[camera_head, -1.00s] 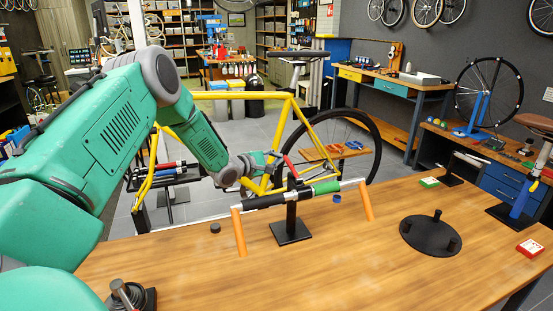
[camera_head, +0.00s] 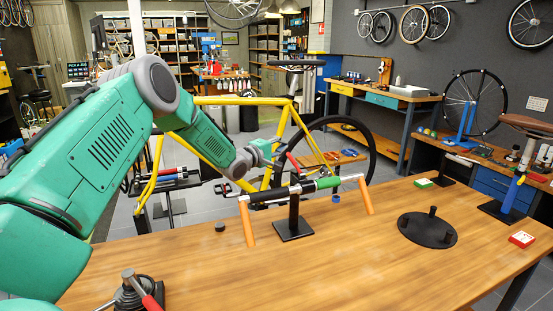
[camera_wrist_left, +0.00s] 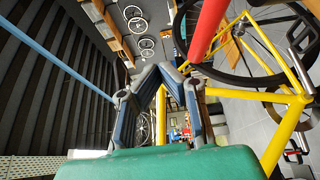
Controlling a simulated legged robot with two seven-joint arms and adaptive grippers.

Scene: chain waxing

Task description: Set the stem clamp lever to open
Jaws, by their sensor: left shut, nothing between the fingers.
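A red lever (camera_head: 293,161) rises at a tilt from the clamp in the middle of the handlebar (camera_head: 263,197) on the black stand (camera_head: 294,228). The handlebar has a black grip, a green grip and orange ends. My left gripper (camera_head: 275,149) is just above and left of the lever, apart from it as far as I can tell. In the left wrist view its fingers (camera_wrist_left: 161,69) are closed together with nothing between them. A red bar (camera_wrist_left: 207,25), which looks like the lever, passes close beyond the fingertips on the right. My right gripper is out of view.
A yellow bicycle frame (camera_head: 212,149) stands behind the table. On the wooden table (camera_head: 330,265) are a black three-post disc (camera_head: 420,238), a small black puck (camera_head: 220,227) and a red-handled device (camera_head: 139,292). The table's front middle is clear.

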